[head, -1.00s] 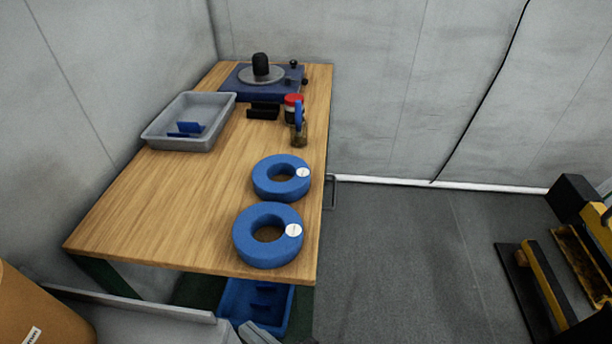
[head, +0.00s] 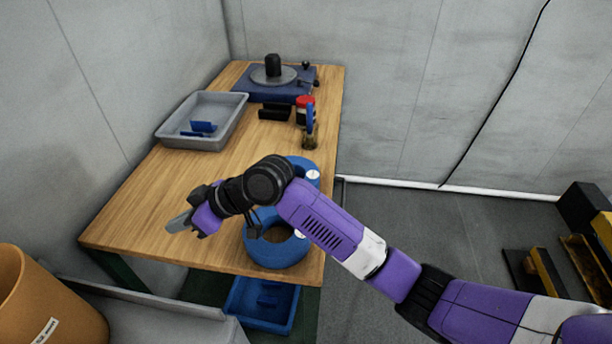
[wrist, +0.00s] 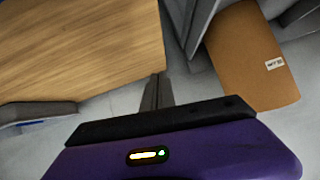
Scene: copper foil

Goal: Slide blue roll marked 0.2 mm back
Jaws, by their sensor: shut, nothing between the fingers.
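Two blue rolls with round white labels lie flat on the wooden table (head: 150,215). The near blue roll (head: 278,252) is at the front right of the table, partly covered by my arm. The far blue roll (head: 304,166) is just behind it, mostly hidden by my arm. The label print is too small to read, so I cannot tell which is 0.2 mm. My gripper (head: 180,222) is shut and empty, above the table to the left of the near roll. In the wrist view its shut fingers (wrist: 155,92) show beside the table edge.
A grey tray (head: 185,142) with blue pieces stands at the back left. A red-capped jar (head: 304,103) and a blue-handled brush (head: 310,125) stand behind the rolls. A turntable device (head: 265,86) is at the far end. A brown bin (head: 45,310) is at the lower left.

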